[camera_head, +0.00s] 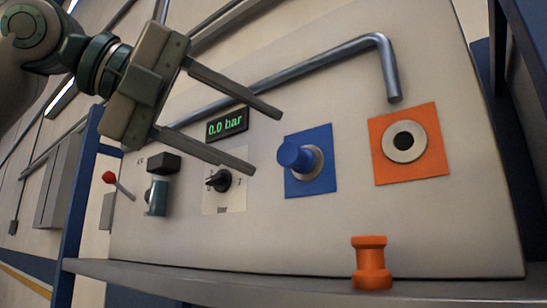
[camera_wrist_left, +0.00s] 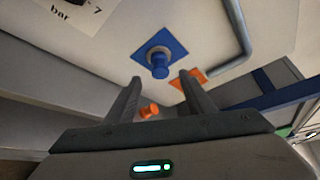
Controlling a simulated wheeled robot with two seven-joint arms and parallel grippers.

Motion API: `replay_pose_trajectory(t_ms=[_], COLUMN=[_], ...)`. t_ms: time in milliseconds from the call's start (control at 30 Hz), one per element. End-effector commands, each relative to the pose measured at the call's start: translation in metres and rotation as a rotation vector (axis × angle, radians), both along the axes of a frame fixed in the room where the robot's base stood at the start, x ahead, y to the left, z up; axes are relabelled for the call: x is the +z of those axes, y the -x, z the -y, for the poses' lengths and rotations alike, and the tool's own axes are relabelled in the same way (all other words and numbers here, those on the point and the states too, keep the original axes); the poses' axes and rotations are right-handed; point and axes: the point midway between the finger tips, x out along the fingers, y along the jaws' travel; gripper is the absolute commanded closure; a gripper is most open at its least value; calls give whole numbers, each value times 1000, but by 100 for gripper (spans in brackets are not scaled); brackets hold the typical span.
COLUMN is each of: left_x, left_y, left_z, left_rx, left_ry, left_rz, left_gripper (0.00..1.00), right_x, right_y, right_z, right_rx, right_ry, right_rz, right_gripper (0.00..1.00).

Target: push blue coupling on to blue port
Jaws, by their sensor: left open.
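The blue coupling (camera_head: 294,156) sits at the blue port (camera_head: 322,178), a blue square plate with a grey ring on the panel. It sticks out from the ring; I cannot tell how far it is pushed on. In the left wrist view the coupling (camera_wrist_left: 160,68) stands out in front of the blue plate (camera_wrist_left: 172,44), beyond the fingers. My left gripper (camera_head: 268,142) is open and empty, its fingertips up and left of the coupling in the head view, apart from it. It also shows in the left wrist view (camera_wrist_left: 160,88). My right gripper is not in view.
An orange port (camera_head: 428,165) is right of the blue one. An orange coupling (camera_head: 371,264) stands on the ledge (camera_head: 220,283) below. A grey pipe (camera_head: 310,66) runs above. A display (camera_head: 227,124) reads 0.0 bar, with a black knob (camera_head: 218,181) below.

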Motion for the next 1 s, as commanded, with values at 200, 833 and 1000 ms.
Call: replay_pose_trajectory(t_ms=[200, 833, 1000], left_x=[11, 31, 31], left_y=[21, 51, 51], left_z=[-40, -95, -95], left_rx=[2, 0, 0], left_ry=[4, 0, 0], left_rz=[2, 0, 0], left_gripper=[51, 51, 51], right_x=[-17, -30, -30], right_y=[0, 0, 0], right_z=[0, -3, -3], right_rx=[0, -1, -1], right_ry=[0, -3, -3], right_rz=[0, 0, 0], right_gripper=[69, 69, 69])
